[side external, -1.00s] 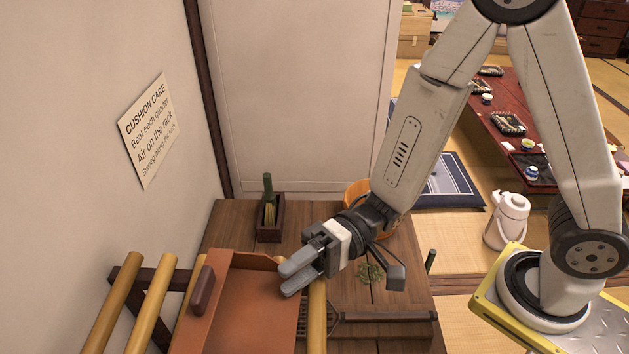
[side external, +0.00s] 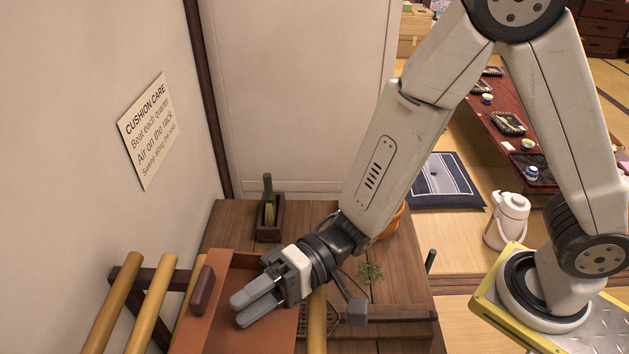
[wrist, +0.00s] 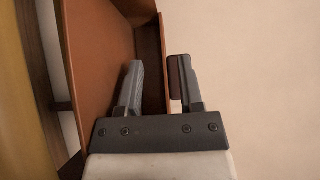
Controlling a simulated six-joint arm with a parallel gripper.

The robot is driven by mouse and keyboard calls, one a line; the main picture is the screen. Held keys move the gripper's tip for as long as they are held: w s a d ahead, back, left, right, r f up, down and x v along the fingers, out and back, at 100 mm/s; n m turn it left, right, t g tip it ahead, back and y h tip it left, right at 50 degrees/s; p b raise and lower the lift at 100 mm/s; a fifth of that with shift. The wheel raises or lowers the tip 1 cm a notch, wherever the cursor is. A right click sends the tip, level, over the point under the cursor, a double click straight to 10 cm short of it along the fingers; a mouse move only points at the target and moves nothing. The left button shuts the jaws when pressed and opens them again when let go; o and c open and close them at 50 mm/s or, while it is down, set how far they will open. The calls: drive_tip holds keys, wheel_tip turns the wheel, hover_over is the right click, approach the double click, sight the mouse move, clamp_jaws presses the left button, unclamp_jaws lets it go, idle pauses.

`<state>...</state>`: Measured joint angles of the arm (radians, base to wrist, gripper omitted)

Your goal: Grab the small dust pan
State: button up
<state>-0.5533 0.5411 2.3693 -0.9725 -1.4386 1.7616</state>
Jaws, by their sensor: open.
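The dust pan is a reddish-brown pan (side external: 240,263) with a raised wall and a dark brown grip (side external: 203,291), at the lower left of the side view. My gripper (side external: 240,309) is open and empty, its two grey fingers over the pan, to the right of the grip. One finger shows over the inside of the pan, and the other overlaps the edge of the dark grip (wrist: 176,78). The grip lies in line between the fingers; I cannot tell if they touch it.
Bamboo poles (side external: 152,302) stand left of the pan, and another (side external: 316,322) lies right of it. A green-handled brush in a dark box (side external: 269,226) stands behind on the wooden table (side external: 232,222). A wooden bucket (side external: 396,222) is partly hidden by my arm. A wall closes off the left.

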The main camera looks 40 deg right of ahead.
sight(220, 342)
drive_tip(key=shift+a, duration=0.15)
drive_tip(key=shift+w+a+r, duration=0.1)
drive_tip(key=shift+a, duration=1.15)
drive_tip(key=shift+w+a+r, duration=0.1)
drive_tip(key=shift+a, duration=1.1)
drive_tip(key=shift+c, duration=0.2)
clamp_jaws()
